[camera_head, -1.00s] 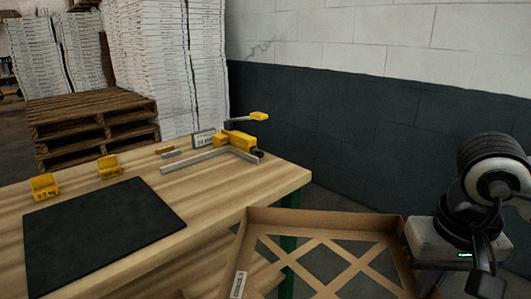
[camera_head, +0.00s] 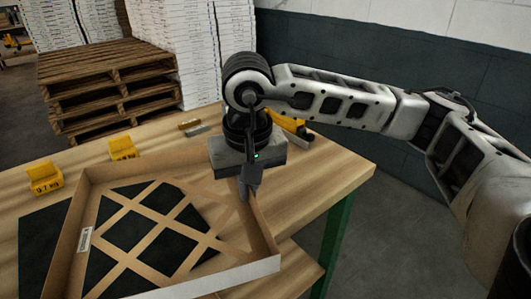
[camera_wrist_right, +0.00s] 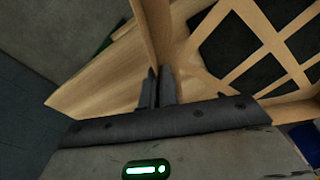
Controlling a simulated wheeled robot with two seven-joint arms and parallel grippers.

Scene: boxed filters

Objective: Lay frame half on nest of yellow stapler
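The frame half (camera_head: 180,251) is a shallow brown cardboard frame with a diagonal lattice, tilted over the wooden table and dark mat in the head view. My right gripper (camera_head: 246,192) points down at its right wall and is shut on that wall. In the right wrist view the two fingers (camera_wrist_right: 157,88) pinch the wall of the frame half (camera_wrist_right: 152,35). The yellow stapler (camera_head: 290,122) shows only in part behind my right arm. Its nest is mostly hidden by my right gripper and arm. My left gripper is not in view.
The dark mat (camera_head: 35,248) lies partly under the frame half. Two yellow marked blocks (camera_head: 44,178) (camera_head: 122,149) stand behind it on the table (camera_head: 325,182). Pallets (camera_head: 110,85) and white stacks (camera_head: 180,40) stand behind. The table's right edge is bare.

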